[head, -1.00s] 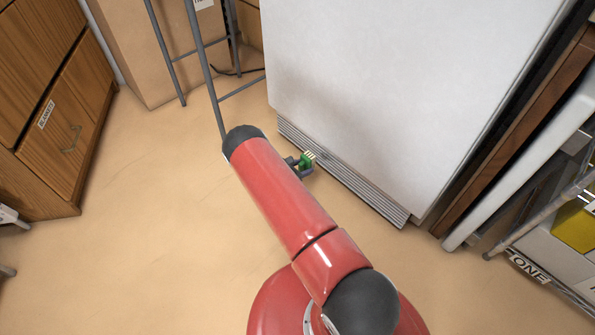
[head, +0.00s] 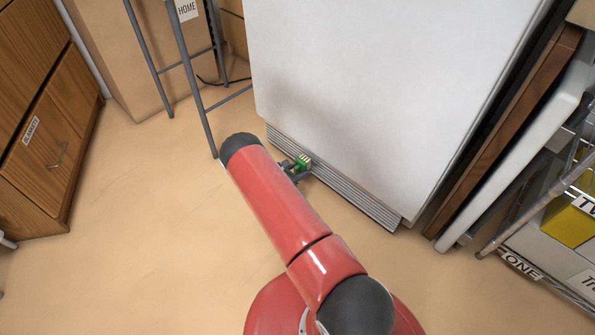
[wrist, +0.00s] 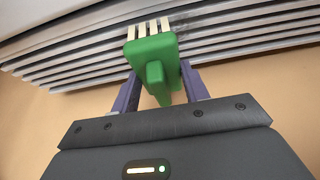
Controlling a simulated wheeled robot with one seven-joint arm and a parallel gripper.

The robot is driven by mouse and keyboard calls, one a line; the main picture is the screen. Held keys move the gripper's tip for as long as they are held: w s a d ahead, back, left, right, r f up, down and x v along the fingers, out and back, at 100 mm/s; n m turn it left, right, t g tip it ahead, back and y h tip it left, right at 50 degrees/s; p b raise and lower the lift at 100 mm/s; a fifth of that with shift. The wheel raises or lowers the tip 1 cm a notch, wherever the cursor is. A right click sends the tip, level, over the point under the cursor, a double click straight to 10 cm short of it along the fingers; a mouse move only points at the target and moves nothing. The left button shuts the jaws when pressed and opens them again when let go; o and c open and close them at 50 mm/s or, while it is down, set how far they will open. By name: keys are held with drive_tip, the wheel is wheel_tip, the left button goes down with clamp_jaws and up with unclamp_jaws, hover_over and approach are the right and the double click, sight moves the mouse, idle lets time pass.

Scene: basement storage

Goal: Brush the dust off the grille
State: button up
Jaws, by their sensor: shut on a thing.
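The grille (head: 352,190) is a pale slatted strip along the bottom of a large white appliance. In the wrist view its slats (wrist: 230,38) run across the top, with dark grey smudges near the brush. A green brush (wrist: 155,62) with pale bristles (wrist: 149,28) is held between my gripper's (wrist: 158,88) fingers. The bristles point at the slats and overlap them in the picture; I cannot tell whether they touch. In the head view the brush (head: 303,161) and my gripper (head: 295,168) are at the grille, left of its middle, partly behind my red arm.
The white appliance (head: 380,90) rises above the grille. A grey metal ladder-like frame (head: 195,80) stands to its left, a cardboard box (head: 125,60) behind. A wooden cabinet (head: 45,130) is at left, shelving (head: 540,215) at right. The floor (head: 140,220) at left is clear.

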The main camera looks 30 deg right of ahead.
drive_tip(key=shift+w+d+b, duration=0.2)
drive_tip(key=shift+d+b, duration=0.05)
drive_tip(key=shift+d, duration=0.25)
drive_tip(key=shift+w+d+b, duration=0.15)
drive_tip(key=shift+d+b, duration=0.1)
drive_tip(key=shift+d, duration=0.2)
drive_tip(key=shift+s, duration=0.1)
